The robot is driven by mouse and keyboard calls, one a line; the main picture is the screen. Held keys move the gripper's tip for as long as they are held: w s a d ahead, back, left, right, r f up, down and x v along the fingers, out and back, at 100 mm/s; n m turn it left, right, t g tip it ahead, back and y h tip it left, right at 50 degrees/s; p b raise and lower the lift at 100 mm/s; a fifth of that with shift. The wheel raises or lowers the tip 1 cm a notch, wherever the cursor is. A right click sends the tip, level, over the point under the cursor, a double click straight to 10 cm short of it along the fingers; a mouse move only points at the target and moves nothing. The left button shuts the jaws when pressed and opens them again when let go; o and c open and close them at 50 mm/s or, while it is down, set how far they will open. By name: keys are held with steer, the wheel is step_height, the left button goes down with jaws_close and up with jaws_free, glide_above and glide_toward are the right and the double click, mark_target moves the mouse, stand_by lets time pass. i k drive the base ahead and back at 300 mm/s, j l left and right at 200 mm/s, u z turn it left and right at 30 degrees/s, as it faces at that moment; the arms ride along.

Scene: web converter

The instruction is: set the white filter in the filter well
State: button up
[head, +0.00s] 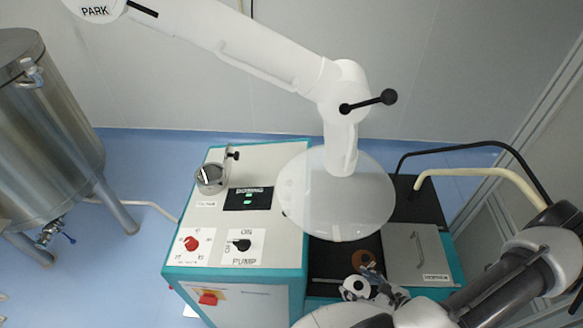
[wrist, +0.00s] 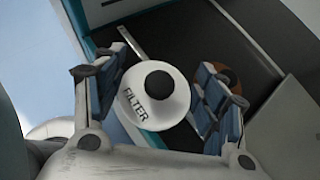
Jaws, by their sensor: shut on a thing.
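The white filter (wrist: 172,110) is round, marked FILTER, with a black centre. My gripper (wrist: 158,92) is shut on it, one padded finger on each side. In the head view the filter (head: 350,288) is at the front of the machine, with my gripper (head: 366,281) around it. A brown ring (head: 363,258) lies on the dark bed just behind the filter; it also shows in the wrist view (wrist: 232,78), partly hidden by the right finger. No label shows whether this ring marks the filter well.
A clear round shield (head: 335,205) hangs from a white jointed arm (head: 290,65) above the dark bed. A grey lid with a handle (head: 413,262) is right of the ring. The control panel (head: 215,245) with knobs is left. A steel tank (head: 45,130) stands far left.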

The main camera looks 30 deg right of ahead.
mark_target(213, 182)
steer(key=k+l, duration=0.15)
steer(key=k, duration=0.35)
steer(key=k+l, duration=0.2)
steer(key=k, duration=0.25)
